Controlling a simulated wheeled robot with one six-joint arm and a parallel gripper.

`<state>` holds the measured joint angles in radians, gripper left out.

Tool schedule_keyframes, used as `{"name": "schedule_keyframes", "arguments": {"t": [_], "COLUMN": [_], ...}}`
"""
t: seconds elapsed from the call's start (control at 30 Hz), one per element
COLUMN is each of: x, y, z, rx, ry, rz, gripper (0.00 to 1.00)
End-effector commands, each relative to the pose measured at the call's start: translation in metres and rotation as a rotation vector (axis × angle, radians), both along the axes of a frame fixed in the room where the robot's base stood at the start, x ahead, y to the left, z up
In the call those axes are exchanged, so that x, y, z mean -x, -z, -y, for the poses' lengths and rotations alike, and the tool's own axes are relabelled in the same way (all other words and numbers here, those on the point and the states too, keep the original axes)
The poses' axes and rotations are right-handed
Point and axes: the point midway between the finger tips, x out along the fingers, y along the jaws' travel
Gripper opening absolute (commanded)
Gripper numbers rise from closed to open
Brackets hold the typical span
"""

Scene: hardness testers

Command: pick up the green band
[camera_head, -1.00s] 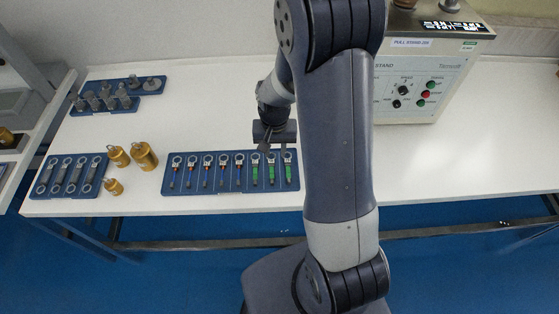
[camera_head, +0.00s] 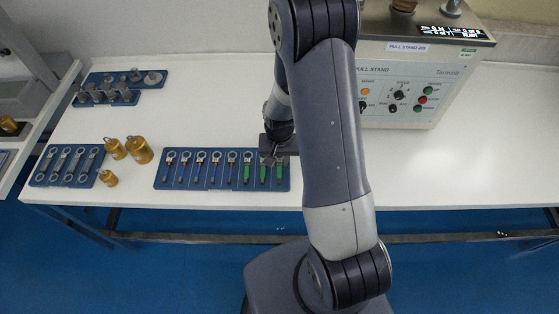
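Several banded tools lie side by side in a blue tray (camera_head: 222,186) near the table's front edge. The three at the tray's right end have green bands: one green band (camera_head: 246,173), a second (camera_head: 263,173) and a third (camera_head: 279,172). The others to the left have dark or reddish handles. My gripper (camera_head: 272,160) is over the upper part of the green-banded tools. Its fingers are small and dark, so I cannot tell whether they are open or touching a tool.
A pull stand tester (camera_head: 415,85) stands at the back right. Brass weights (camera_head: 139,150) and a blue tray of metal links (camera_head: 67,182) are to the left. Another blue tray of grey fixtures (camera_head: 106,98) sits behind. The table's right side (camera_head: 450,170) is clear.

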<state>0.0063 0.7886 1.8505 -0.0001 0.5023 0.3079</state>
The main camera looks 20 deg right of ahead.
Motion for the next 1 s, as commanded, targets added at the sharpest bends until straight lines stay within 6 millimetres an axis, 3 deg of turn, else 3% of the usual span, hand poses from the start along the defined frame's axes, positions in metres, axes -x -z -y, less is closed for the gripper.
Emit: {"name": "schedule_keyframes", "arguments": {"t": [0.27, 0.63, 0.77, 1.0], "x": [0.0, 0.0, -0.001, -0.001], "y": [0.0, -0.004, -0.016, -0.056], "z": [0.0, 0.0, 0.0, 0.0], "rx": [0.0, 0.0, 0.0, 0.0], "ry": [0.0, 0.0, 0.0, 0.0], "rz": [0.0, 0.001, 0.004, 0.006], "gripper": [0.0, 0.0, 0.0, 0.0]}}
